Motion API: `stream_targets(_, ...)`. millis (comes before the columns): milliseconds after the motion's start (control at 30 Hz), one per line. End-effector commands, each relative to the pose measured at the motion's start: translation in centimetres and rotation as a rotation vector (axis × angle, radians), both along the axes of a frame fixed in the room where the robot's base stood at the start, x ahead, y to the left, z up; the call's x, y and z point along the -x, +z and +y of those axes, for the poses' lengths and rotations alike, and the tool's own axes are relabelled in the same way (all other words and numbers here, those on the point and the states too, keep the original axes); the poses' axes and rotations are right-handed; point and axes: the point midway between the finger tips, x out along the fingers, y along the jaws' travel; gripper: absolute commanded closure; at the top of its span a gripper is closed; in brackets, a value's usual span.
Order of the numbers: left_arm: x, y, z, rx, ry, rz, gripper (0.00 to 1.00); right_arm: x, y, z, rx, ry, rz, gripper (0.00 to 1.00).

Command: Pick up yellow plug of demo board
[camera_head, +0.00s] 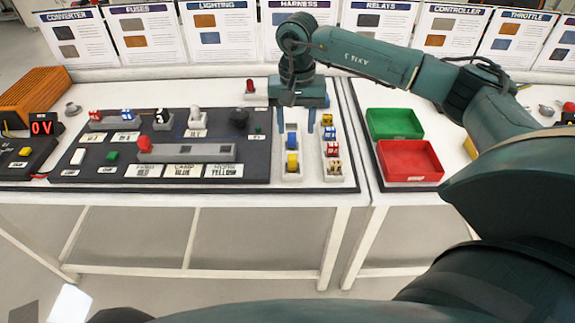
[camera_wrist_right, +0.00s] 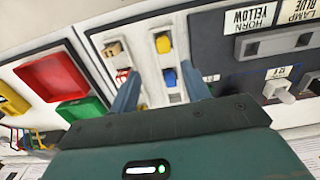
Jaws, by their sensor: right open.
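A yellow plug (camera_head: 292,162) stands in the near part of a narrow pale holder (camera_head: 292,177) to the right of the dark demo board (camera_head: 75,175). A blue plug (camera_head: 292,141) stands behind it in the same holder. In the right wrist view the yellow plug (camera_wrist_right: 163,43) shows beyond the blue plug (camera_wrist_right: 170,78). My right gripper (camera_head: 296,130) is open and points down above the holder, its fingers to either side of the row, nearer the blue plug than the yellow. Its jaws (camera_wrist_right: 161,84) look empty. My left gripper is out of view.
A green bin (camera_head: 394,124) and a red bin (camera_head: 409,160) lie farther right. A grey strip with a red plug (camera_head: 144,145) sits on the board. Instruction cards stand along the back.

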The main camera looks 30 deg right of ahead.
Motion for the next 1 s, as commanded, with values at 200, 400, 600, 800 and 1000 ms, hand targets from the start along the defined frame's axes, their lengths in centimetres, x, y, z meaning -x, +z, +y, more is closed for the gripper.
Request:
stream_targets(200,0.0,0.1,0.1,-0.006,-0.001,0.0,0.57,0.0,-4.1,0.1,-0.002,-0.001,0.003,0.53)
stream_targets(400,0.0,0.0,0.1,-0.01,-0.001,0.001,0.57,0.0,-5.6,0.2,-0.004,-0.001,0.001,0.53)
stream_targets(600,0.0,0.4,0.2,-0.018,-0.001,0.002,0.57,-0.3,-8.2,0.5,-0.004,-0.001,0.005,0.53)
stream_targets(800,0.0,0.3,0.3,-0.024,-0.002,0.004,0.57,-0.4,-10.5,0.5,-0.005,-0.002,0.0,0.53)
stream_targets(1000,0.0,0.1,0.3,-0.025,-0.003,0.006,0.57,-0.4,-10.7,0.5,-0.004,-0.002,0.0,0.53)
